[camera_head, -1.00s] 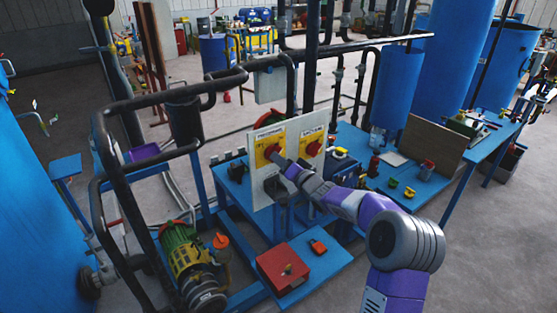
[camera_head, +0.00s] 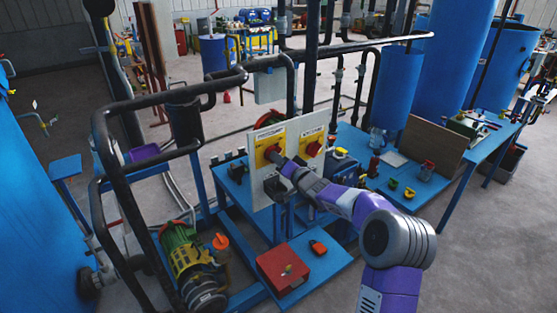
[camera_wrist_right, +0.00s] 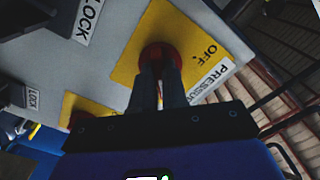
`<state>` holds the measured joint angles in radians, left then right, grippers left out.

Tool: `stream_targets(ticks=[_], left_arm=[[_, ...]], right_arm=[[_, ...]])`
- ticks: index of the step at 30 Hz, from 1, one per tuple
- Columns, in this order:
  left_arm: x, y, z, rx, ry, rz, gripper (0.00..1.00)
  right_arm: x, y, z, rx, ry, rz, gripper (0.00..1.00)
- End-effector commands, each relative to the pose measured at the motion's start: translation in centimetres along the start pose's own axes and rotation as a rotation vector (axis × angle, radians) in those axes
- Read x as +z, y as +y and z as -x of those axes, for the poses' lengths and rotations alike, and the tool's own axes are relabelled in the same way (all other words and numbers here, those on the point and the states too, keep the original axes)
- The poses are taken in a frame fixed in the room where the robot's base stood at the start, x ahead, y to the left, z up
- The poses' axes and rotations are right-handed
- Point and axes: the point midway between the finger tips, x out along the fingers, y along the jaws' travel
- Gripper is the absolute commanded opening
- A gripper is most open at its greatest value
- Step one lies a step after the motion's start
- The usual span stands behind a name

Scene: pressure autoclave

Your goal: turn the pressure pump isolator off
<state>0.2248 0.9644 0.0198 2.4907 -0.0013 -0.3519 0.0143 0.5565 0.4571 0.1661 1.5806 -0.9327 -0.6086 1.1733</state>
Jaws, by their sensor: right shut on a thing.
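The pressure pump isolator is a red knob (camera_wrist_right: 160,52) on a yellow plate (camera_wrist_right: 185,45), with OFF and a partly hidden PRESSURE label beside it. In the head view its yellow plate (camera_head: 263,140) is the left one of two on an upright pale board (camera_head: 291,178). My right gripper (camera_wrist_right: 158,74) is shut on the red knob, its two fingers on either side. The gripper also shows in the head view (camera_head: 274,155), where it covers most of the knob. The knob's exact angle is hidden. My left gripper is out of view.
A second red knob (camera_head: 313,149) on a yellow plate sits just right of my gripper. A black pipe frame (camera_head: 120,180) stands to the left. A red box (camera_head: 283,267) sits on the low blue platform below. Grey floor lies open at the right.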

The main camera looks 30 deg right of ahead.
Motion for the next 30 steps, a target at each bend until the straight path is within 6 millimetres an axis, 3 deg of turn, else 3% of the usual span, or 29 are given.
stream_targets(ticks=[11, 30], left_arm=[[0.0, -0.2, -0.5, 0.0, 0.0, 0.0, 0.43], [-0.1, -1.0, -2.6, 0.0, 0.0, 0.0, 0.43]], right_arm=[[0.1, 0.1, 0.0, 0.0, 0.0, 0.145, 0.0], [0.1, 0.2, 0.0, 0.001, 0.0, 0.735, 0.0]])
